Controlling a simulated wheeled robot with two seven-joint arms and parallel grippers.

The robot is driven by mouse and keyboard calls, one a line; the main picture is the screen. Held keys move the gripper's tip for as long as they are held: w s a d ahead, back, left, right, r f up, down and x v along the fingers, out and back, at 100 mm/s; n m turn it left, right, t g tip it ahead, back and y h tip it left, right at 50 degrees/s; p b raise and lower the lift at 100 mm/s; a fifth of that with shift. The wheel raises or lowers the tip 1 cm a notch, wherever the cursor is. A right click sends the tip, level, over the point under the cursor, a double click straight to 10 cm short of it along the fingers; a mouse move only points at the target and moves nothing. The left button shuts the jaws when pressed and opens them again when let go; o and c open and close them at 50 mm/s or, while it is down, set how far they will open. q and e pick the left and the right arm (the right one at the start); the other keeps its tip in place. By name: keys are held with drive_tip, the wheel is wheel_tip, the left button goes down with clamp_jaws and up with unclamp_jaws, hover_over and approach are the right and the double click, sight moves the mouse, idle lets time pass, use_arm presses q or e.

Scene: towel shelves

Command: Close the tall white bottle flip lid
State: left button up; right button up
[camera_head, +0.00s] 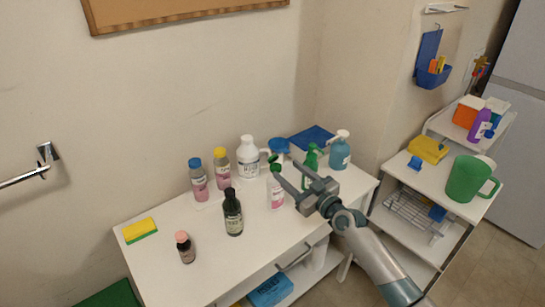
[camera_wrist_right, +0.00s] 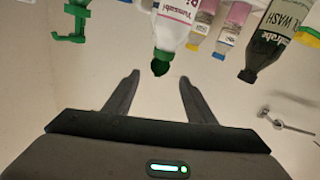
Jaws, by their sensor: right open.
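The white bottle (camera_head: 277,194) with a pink label and green lid (camera_head: 275,168) stands upright on the white table. A green piece sticks up at its top; the lid seems raised, but its exact angle is unclear. My right gripper (camera_head: 287,171) is open at the height of the lid, just right of it. In the right wrist view, the bottle (camera_wrist_right: 178,28) appears upside down, its dark green lid (camera_wrist_right: 160,63) ahead of and between the open fingers (camera_wrist_right: 159,78). No contact is visible. My left gripper is out of view.
A dark bottle (camera_head: 233,215), two pink bottles and a white jug (camera_head: 248,160) stand left of the bottle. A green spray bottle (camera_head: 309,165) and teal pump bottle (camera_head: 340,152) stand close behind my right gripper. The front table area is mostly clear.

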sight(274, 159)
use_arm(q)
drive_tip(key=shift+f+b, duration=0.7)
drive_tip(key=shift+b, duration=0.1)
use_arm(e)
drive_tip(key=x, duration=0.9)
drive_tip(key=shift+w+a, duration=0.15)
drive_tip(key=shift+w, duration=0.1)
drive_tip(key=c, duration=1)
drive_tip(key=shift+f+b, duration=0.15)
drive_tip(key=shift+b, duration=0.4)
drive_tip(key=shift+c, duration=0.2)
drive_tip(key=t+b, duration=0.1)
drive_tip(key=b, duration=0.5)
drive_tip(key=shift+s+y, duration=0.1)
drive_tip(key=shift+y, duration=0.3)
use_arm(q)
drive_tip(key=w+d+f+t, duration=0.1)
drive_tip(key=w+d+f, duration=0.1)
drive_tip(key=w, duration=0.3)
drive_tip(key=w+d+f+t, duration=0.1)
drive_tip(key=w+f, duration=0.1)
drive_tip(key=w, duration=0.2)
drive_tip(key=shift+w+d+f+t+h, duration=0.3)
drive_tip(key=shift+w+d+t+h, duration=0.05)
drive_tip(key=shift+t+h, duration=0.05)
